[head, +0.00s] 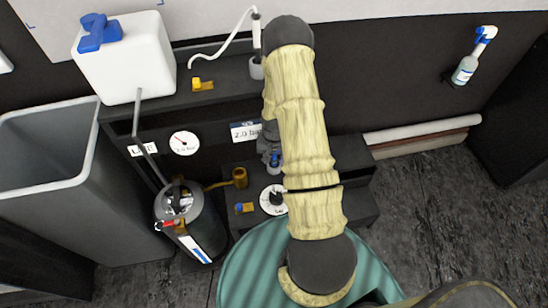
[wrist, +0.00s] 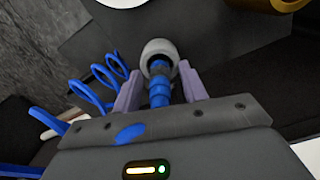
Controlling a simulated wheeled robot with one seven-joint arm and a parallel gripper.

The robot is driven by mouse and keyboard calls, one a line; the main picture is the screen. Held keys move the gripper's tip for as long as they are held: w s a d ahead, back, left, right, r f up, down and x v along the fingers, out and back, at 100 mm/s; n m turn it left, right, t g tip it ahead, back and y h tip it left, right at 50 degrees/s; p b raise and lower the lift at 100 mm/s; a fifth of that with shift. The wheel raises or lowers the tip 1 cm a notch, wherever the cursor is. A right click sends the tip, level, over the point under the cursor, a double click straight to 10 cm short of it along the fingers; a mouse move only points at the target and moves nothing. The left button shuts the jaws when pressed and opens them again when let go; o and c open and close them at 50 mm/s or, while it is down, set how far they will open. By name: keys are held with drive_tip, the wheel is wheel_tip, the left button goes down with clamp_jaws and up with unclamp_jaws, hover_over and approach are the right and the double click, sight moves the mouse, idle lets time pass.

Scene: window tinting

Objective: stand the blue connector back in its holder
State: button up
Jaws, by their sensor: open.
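The blue connector (wrist: 159,90) is in the wrist view, between the two jaws of my gripper (wrist: 161,72). The jaws are open, with a gap showing on either side of the connector. The connector's far end sits in the mouth of a round grey holder (wrist: 158,47). How deep it sits is hard to tell. In the head view my gripper (head: 268,145) is partly hidden behind my sleeved arm, above the low black bench. A small bit of blue (head: 275,160) shows below it there.
A blue coiled hose (wrist: 88,95) lies left of the jaws. A brass cup (head: 240,178), a dial (head: 273,199) and a small blue-and-yellow piece (head: 244,208) are near my gripper. A metal tank (head: 205,225) and a grey bin (head: 45,150) stand left. A spray bottle (head: 466,68) hangs right.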

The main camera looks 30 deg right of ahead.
wheel_tip(320, 180, up, 12)
drive_tip(key=shift+r, duration=0.1)
idle(0.5)
idle(0.4)
drive_tip(key=shift+a+r, duration=0.25)
drive_tip(key=shift+r, duration=0.05)
drive_tip(key=s+a+r+n+t, duration=0.2)
drive_tip(key=s+a+r+n, duration=0.4)
drive_tip(key=s+a+r, duration=0.6)
wheel_tip(320, 180, up, 4)
drive_tip(key=shift+s+a+t, duration=0.25)
drive_tip(key=shift+a+t, duration=0.05)
drive_tip(key=shift+a, duration=0.25)
drive_tip(key=shift+r, duration=0.1)
